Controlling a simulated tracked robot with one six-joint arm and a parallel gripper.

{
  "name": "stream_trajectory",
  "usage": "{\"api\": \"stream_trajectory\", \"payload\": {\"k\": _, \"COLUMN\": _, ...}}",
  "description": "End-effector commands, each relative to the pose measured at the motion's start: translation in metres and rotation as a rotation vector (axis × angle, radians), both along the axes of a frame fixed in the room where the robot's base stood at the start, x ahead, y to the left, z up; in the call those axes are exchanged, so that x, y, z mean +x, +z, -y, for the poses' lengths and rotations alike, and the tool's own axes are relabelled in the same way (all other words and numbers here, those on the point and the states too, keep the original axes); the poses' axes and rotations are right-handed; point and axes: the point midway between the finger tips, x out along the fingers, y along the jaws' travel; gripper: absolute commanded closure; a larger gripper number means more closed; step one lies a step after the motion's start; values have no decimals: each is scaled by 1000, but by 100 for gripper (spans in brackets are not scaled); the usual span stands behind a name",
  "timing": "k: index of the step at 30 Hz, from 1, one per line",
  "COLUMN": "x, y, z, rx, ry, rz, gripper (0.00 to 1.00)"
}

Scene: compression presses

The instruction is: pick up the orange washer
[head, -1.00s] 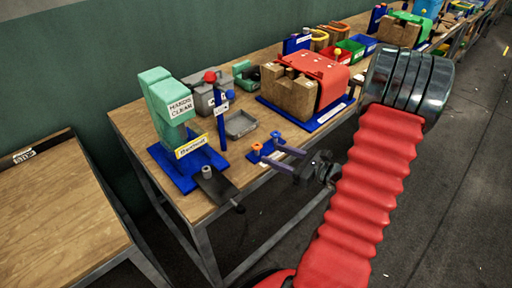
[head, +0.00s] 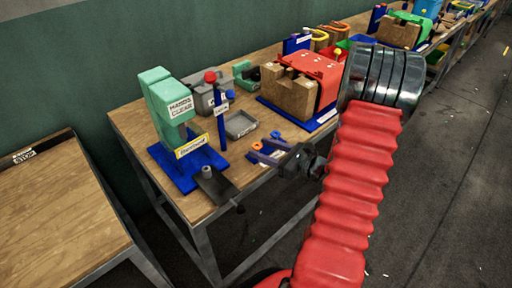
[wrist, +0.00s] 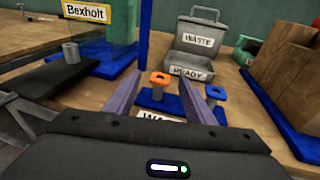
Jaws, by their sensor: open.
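The orange washer (wrist: 158,79) sits on top of a blue post on a blue base (wrist: 160,102) in the wrist view. It also shows small in the head view (head: 257,146). My gripper (wrist: 160,92) is open, with one purple-grey finger on each side of the washer and its post in the wrist view. From these views I cannot tell whether the fingers touch it. In the head view my gripper (head: 262,148) reaches over the table's front edge at the blue base. A second blue post (wrist: 216,94) stands to the right, outside the right finger.
A wooden block under a red cover (head: 290,98) is right. A blue upright (wrist: 145,35) rises behind the left finger.

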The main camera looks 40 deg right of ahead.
Motion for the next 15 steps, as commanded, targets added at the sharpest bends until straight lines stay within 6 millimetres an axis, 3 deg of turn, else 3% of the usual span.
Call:
{"api": "stream_trajectory", "payload": {"k": 9, "x": 0, "y": 0, "z": 0, "rx": 0, "ry": 0, "rz": 0, "gripper": 52}}
{"api": "stream_trajectory", "payload": {"k": 15, "x": 0, "y": 0, "z": 0, "rx": 0, "ry": 0, "rz": 0, "gripper": 66}}
